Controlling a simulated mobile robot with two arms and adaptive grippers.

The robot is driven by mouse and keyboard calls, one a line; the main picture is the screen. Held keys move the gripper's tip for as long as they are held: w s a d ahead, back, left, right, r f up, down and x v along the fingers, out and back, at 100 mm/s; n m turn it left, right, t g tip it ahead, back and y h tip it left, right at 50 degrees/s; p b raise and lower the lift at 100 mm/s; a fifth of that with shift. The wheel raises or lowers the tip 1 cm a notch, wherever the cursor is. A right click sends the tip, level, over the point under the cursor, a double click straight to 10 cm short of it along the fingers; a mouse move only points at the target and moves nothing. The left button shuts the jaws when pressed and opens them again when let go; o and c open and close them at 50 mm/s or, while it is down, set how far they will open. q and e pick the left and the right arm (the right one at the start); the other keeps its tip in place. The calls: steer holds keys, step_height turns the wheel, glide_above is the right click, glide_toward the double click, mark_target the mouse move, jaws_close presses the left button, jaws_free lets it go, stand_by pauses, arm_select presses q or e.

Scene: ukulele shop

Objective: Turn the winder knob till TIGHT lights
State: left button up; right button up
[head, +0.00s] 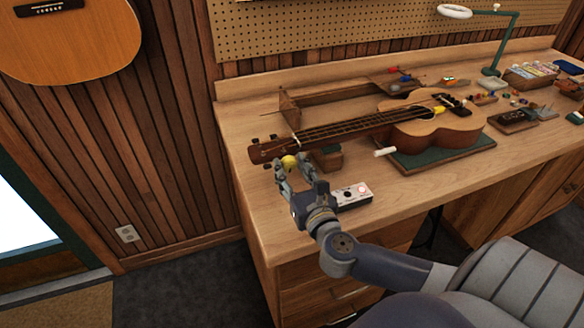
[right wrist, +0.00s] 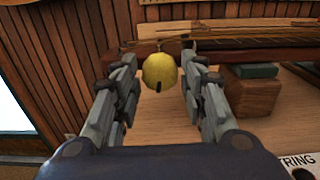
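A ukulele (head: 420,130) lies on the workbench with its headstock (head: 265,151) toward the left. The yellow winder knob (head: 289,162) is at the headstock's near side; it also shows in the right wrist view (right wrist: 159,72). My right gripper (head: 285,172) is open, with one finger on each side of the knob. In the right wrist view a gap shows between the knob and each finger. My left gripper is out of view.
A wooden block (head: 327,157) supports the neck close to my right gripper. A green mat (head: 440,155) lies under the ukulele's body. A green lamp (head: 492,70) and small parts are at the back right. The front left bench top is clear.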

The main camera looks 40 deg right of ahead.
steer(key=c, duration=0.8)
steer(key=shift+r+n+p, duration=0.2)
steer(key=shift+n+p, duration=0.3)
steer(key=shift+p, duration=0.45)
steer(key=n+p, duration=0.5)
steer(key=p, duration=0.2)
steer(key=shift+n, duration=0.4)
steer(key=shift+f+n+p, duration=0.1)
steer(key=shift+n+p, duration=1.25)
steer(key=shift+n, duration=0.35)
